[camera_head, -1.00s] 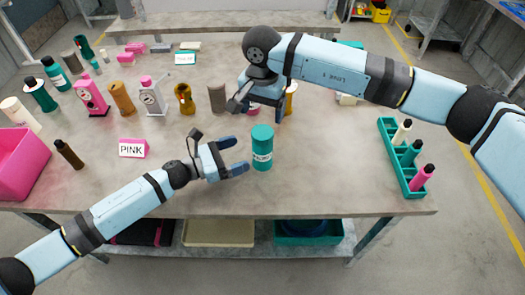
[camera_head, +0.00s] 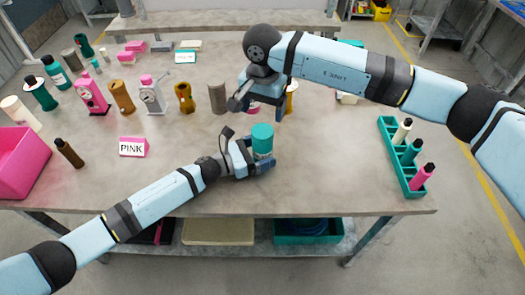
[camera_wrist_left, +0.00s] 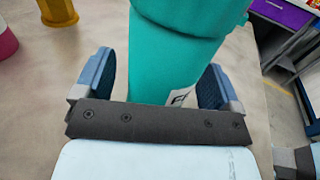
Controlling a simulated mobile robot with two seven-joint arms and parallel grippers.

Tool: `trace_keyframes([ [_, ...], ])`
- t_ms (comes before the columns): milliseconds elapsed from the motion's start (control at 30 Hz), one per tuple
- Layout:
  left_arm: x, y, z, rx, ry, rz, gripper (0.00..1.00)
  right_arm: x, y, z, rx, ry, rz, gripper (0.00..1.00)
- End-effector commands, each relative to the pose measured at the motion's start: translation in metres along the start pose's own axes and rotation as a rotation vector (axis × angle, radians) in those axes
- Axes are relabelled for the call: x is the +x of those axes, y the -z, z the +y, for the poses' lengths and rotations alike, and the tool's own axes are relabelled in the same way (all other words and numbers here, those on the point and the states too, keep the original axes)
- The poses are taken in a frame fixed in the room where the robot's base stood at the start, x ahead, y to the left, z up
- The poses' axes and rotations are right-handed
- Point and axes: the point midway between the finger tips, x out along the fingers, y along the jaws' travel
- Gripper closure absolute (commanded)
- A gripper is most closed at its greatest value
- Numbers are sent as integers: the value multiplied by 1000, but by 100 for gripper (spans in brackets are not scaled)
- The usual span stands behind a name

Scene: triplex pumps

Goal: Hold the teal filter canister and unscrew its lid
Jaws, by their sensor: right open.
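The teal filter canister (camera_head: 262,138) stands upright near the front middle of the table, with its teal lid on top and a white label partly hidden. My left gripper (camera_head: 266,163) is low around the canister's body. In the left wrist view, the canister (camera_wrist_left: 172,65) stands between the blue fingers of the left gripper (camera_wrist_left: 160,75). A gap shows at the left finger; contact at the right finger is unclear. My right gripper (camera_head: 262,108) is open, behind and apart from the canister, pointing down.
A teal rack (camera_head: 392,150) with several bottles stands at the right edge. A PINK sign (camera_head: 132,148) and a pink bin (camera_head: 22,160) are at the left. Several bottles and canisters stand behind. The table right of the canister is clear.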

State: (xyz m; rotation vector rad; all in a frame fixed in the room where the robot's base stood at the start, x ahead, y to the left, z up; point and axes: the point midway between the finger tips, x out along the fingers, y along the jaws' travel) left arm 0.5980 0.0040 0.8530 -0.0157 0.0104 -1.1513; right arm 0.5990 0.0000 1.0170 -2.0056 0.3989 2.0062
Motion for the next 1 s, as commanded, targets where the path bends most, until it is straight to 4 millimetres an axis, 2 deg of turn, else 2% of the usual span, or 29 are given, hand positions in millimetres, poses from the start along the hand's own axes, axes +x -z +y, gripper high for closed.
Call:
trace_keyframes([
  [33,0,0,0,0,0,0,20,0,0,0,0,0,0,18],
  [300,0,0,0,0,0,0,82,0,0,0,0,0,0,18],
  [400,0,0,0,-1,0,0,100,0,0,0,7,0,0,18],
  [567,0,0,0,-1,0,0,100,0,0,0,126,0,0,18],
  [667,0,0,0,-1,0,0,100,0,0,0,297,1,0,18],
  [1000,-1,0,0,-1,0,1,100,0,-1,-1,1070,0,-1,18],
])
